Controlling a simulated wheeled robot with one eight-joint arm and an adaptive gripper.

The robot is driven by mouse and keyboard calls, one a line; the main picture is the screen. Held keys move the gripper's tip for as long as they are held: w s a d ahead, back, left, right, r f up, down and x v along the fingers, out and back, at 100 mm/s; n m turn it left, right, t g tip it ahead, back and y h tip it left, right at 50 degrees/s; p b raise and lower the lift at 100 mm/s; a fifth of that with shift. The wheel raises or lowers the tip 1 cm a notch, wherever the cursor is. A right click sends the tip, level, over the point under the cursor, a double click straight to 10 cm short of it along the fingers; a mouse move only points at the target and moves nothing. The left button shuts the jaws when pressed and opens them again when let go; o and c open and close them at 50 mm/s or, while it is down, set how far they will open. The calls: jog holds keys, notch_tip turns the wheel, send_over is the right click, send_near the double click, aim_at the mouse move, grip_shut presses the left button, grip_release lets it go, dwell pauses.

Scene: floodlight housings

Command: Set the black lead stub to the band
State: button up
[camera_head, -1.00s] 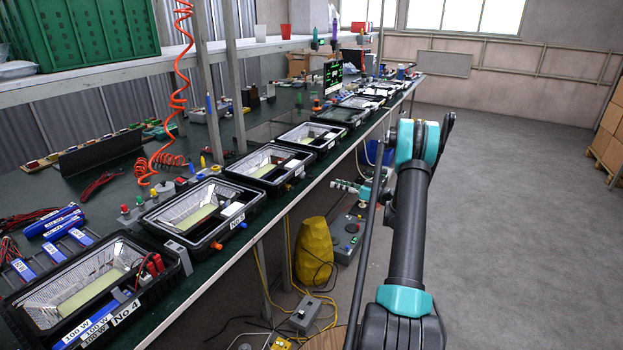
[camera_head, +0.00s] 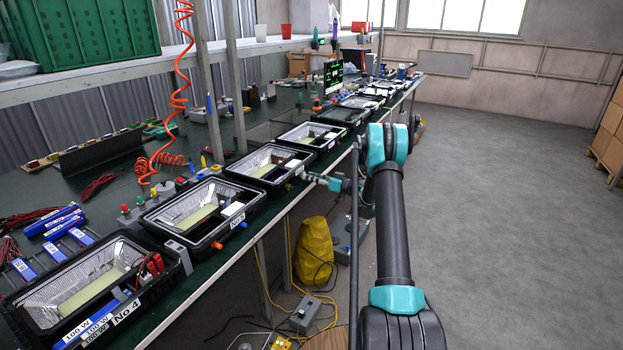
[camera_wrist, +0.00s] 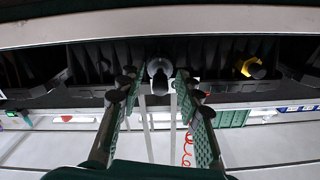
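The black lead stub (camera_wrist: 159,75) points toward the camera in the wrist view, at the front of a black housing. My gripper (camera_wrist: 157,84) is open, with one finger on either side of the stub and gaps visible on both sides. In the head view my gripper (camera_head: 308,177) is at the front of the third housing (camera_head: 270,166) from the near end. The stub is too small to make out there. I cannot make out a band on the stub or the housing.
A yellow stub (camera_wrist: 252,69) sticks out to the right in the wrist view. The bench edge (camera_wrist: 160,24) crosses above the stubs. Nearer housings No.5 (camera_head: 158,226) and No.4 (camera_head: 22,300) line the bench. A yellow sack (camera_head: 314,252) stands below.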

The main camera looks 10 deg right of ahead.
jog(key=shift+c, duration=0.5)
grip_shut()
jog(key=shift+s+d, duration=0.3)
jog(key=shift+d, duration=0.15)
jog(key=shift+o, duration=0.5)
grip_release()
jog(key=v, duration=1.2)
